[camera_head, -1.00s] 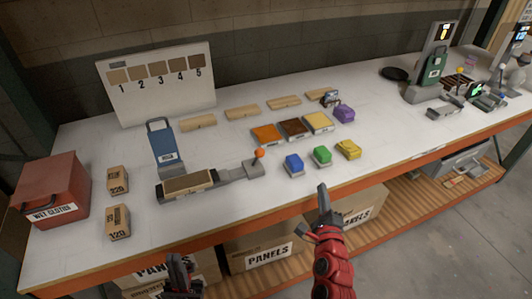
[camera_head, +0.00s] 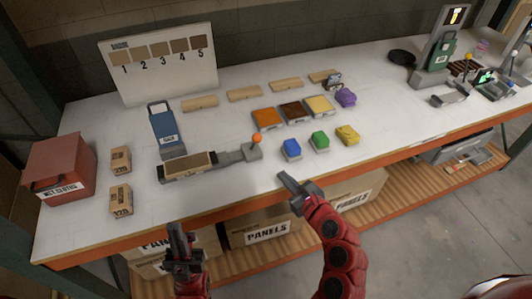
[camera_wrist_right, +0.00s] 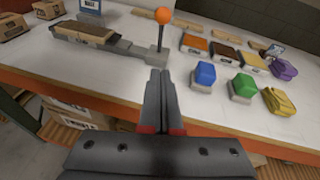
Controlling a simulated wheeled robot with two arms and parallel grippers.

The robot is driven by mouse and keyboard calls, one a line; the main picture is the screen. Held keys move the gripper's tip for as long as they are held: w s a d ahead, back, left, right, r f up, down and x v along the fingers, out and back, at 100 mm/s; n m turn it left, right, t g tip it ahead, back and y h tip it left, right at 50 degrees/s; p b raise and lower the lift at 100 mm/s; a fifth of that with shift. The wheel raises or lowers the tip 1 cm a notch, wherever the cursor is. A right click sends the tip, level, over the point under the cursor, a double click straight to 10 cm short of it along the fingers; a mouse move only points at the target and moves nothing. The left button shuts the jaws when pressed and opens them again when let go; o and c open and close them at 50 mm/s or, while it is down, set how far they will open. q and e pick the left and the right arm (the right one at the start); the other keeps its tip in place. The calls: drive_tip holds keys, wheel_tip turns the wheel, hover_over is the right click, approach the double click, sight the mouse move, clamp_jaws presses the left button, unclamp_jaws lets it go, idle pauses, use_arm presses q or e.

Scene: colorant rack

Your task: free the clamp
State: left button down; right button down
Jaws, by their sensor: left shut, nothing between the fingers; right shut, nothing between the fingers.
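The clamp (camera_head: 228,159) is a grey bar-shaped fixture on the bench, with a wooden block (camera_head: 187,166) seated in its left part. Its lever with an orange ball knob (camera_head: 257,138) stands nearly upright at the right end, and the knob also shows in the right wrist view (camera_wrist_right: 163,16). My right gripper (camera_head: 284,177) is shut and empty just in front of the lever end, near the bench's front edge, apart from the lever. My left gripper (camera_head: 174,228) is shut and empty in front of the bench edge, below the clamp's left part.
A red wet-cloths box (camera_head: 58,165) and two sanding blocks (camera_head: 121,199) are at left.

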drive_tip(key=b+x, duration=0.5)
drive_tip(key=x, duration=0.5)
drive_tip(key=shift+r+b, duration=0.1)
drive_tip(key=shift+b, duration=0.25)
drive_tip(key=shift+w+a+r+p, duration=0.35)
drive_tip(key=shift+w+a+r, duration=0.1)
drive_tip(key=shift+w, duration=0.3)
drive_tip(key=shift+w+a+r+p, duration=0.35)
drive_tip(key=shift+w+a+r, duration=0.1)
drive_tip(key=shift+w, duration=0.25)
